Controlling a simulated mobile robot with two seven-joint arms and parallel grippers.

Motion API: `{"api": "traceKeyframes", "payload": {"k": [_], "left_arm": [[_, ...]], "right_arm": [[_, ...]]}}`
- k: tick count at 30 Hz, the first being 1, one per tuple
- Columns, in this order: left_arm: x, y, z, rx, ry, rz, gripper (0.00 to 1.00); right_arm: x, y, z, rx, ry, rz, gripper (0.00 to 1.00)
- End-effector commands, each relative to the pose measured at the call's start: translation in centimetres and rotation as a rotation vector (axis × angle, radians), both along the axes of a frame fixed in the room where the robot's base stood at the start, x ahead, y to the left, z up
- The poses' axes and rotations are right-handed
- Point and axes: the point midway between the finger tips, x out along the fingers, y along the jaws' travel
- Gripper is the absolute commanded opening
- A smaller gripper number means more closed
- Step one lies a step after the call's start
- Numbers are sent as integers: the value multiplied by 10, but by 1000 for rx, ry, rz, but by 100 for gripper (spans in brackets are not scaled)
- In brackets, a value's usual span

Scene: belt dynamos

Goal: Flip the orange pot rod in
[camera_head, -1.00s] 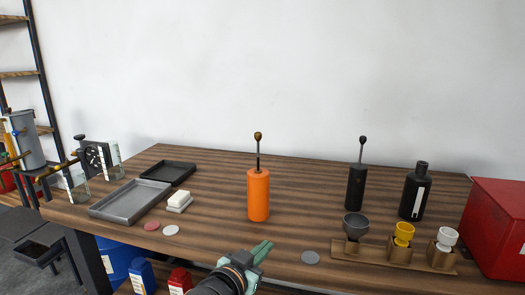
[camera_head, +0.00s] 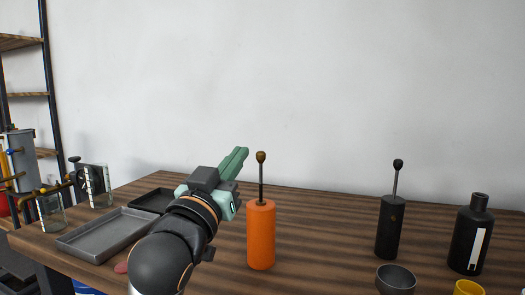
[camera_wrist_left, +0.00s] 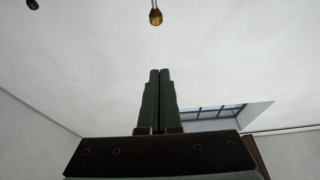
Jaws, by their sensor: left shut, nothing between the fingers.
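The orange pot (camera_head: 261,236) stands upright on the wooden table, in the middle of the head view. Its thin rod (camera_head: 261,180) rises straight up from the top and ends in a brown knob (camera_head: 261,157). The knob also shows near the top of the left wrist view (camera_wrist_left: 155,17), apart from the fingers. My left gripper (camera_head: 238,157) is shut and empty, just left of the rod at about knob height, its fingers pointing up and to the right. I see no contact with the rod. My right gripper is in neither view.
A black pot (camera_head: 390,228) with its own rod and a dark bottle (camera_head: 472,238) stand to the right. A grey cup (camera_head: 396,280) and a yellow cup (camera_head: 467,287) are in front of them. A grey tray (camera_head: 107,238) lies at left. The table between the two pots is clear.

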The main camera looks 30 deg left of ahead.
Motion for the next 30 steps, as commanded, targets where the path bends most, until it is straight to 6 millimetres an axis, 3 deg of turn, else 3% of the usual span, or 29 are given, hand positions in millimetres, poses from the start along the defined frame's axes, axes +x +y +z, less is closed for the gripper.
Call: {"api": "traceKeyframes", "payload": {"k": [14,20,30], "left_arm": [[5,1,2,0,-1,0,0],[30,7,11,-1,1,1,0],[89,22,32,-1,1,1,0]], "right_arm": [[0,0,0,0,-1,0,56],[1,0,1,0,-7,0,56],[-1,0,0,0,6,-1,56]]}}
